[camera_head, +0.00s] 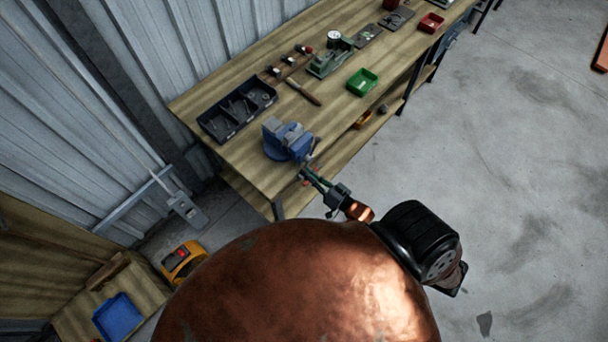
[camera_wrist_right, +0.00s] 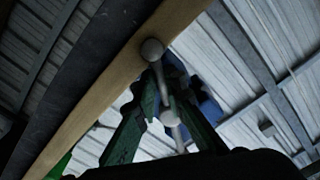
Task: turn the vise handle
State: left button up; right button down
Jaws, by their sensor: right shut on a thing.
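The blue vise (camera_head: 284,140) with grey jaws is mounted at the near edge of the wooden workbench, by its near left corner. In the right wrist view, blue parts of the vise (camera_wrist_right: 208,107) show behind the fingers. The vise handle (camera_wrist_right: 153,51) is a grey bar with a round knob at its end. My right gripper (camera_head: 308,173) reaches the front of the vise from below. In the right wrist view, the green fingers of the right gripper (camera_wrist_right: 160,88) close in on the handle bar, below the knob. My left gripper is in neither view.
On the workbench (camera_head: 240,160) are a dark divided tray (camera_head: 237,108), a green bin (camera_head: 362,82), a red bin (camera_head: 431,23) and several hand tools. A yellow and black thing (camera_head: 183,262) and a blue bin (camera_head: 117,317) are at lower left. The concrete floor (camera_head: 500,150) at right is mostly clear.

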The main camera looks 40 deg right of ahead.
jog(key=shift+s+f, duration=0.25)
jog(key=shift+f, duration=0.05)
jog(key=c, duration=2.1)
grip_release()
jog(key=shift+s+r, duration=0.1)
jog(key=shift+r, duration=0.05)
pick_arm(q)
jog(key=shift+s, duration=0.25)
pick_arm(e)
jog(key=shift+o, duration=0.6)
jog(key=shift+w, duration=0.25)
jog(key=shift+r, duration=0.1)
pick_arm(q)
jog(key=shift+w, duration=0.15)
pick_arm(e)
jog(key=s+d, duration=0.2)
jog(key=s, duration=0.9)
jog(key=shift+s, duration=0.4)
jog(key=shift+d, duration=0.1)
